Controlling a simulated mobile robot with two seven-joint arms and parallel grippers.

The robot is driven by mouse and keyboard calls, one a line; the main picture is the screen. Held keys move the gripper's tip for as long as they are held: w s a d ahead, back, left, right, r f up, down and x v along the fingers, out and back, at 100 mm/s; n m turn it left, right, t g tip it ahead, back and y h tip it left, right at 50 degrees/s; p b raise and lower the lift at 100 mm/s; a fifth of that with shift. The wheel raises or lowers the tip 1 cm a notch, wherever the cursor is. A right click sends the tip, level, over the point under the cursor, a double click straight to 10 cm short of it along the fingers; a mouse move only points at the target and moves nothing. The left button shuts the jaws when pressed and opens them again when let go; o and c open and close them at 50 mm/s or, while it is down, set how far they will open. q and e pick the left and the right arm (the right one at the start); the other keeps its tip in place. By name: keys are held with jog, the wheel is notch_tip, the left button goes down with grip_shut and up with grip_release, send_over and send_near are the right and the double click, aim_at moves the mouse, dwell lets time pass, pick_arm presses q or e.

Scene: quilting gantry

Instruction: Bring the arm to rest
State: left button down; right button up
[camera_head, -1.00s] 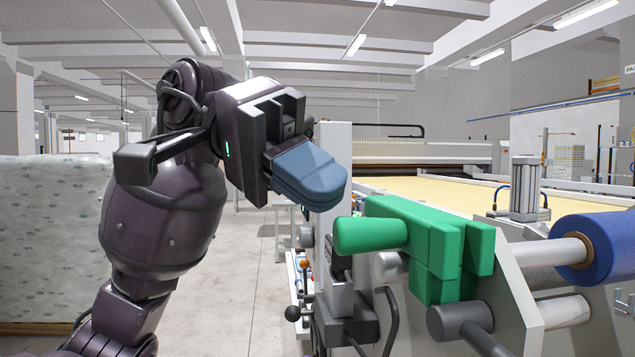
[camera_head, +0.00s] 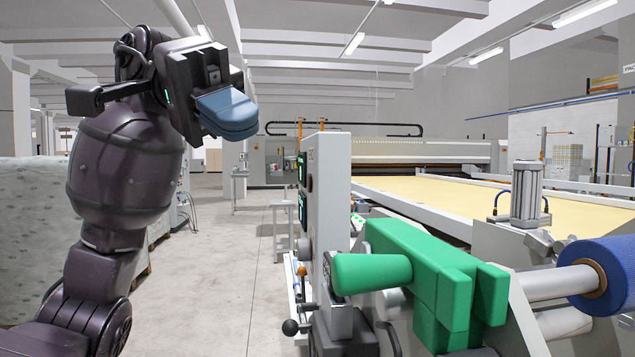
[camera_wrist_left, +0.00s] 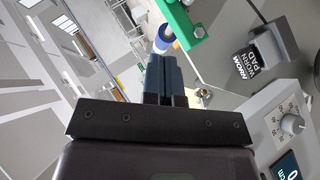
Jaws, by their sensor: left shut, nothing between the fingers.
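My left arm comes in from the left of the head view, folded upward. My left gripper (camera_head: 228,113) has blue-grey fingers, shut together with nothing between them. It is up in the air, left of the machine and apart from it. In the left wrist view the two fingers (camera_wrist_left: 164,78) lie side by side. My right gripper is in neither view.
A green clamp-like part (camera_head: 428,270) sits on the machine's near corner, beside a blue roll (camera_head: 612,272). A grey control post (camera_head: 328,190) stands behind it. The yellow machine bed (camera_head: 430,190) stretches back. Wrapped white bales (camera_head: 28,225) stand at left. The floor (camera_head: 215,270) between is clear.

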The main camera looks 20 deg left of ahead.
pick_arm(q)
jog(key=w+f+n+t+h+p, duration=0.2)
jog(key=f+n+t+h, duration=0.3)
jog(key=n, duration=0.7)
jog(key=w+a+f+n+t+h+p, duration=0.15)
jog(key=f+n+h, duration=0.25)
jog(key=f+n, duration=0.5)
jog(key=w+f+n+t+h+p, duration=0.25)
jog(key=f+n+t+h, duration=0.25)
jog(key=n, duration=0.9)
jog(key=s+a+f+n+t+y+p, duration=0.1)
jog(key=s+a+f+n+t+y, duration=0.15)
jog(key=f+n+t+y, duration=0.85)
jog(key=s+a+f+n+t+y+p, duration=0.25)
jog(key=f+n+y, duration=0.55)
jog(key=n, duration=0.9)
jog(key=s+a+f+n+g+y+p, duration=0.2)
jog(key=s+f+n+g+y, duration=0.4)
jog(key=s+f+n+g, duration=0.4)
jog(key=s+f+n, duration=0.6)
jog(key=s+f, duration=0.5)
jog(key=s, duration=0.1)
jog(key=shift+s+a+f+n+g+y, duration=0.2)
jog(key=shift+s+n+g+y, duration=0.1)
jog(key=shift+s+n+y, duration=0.1)
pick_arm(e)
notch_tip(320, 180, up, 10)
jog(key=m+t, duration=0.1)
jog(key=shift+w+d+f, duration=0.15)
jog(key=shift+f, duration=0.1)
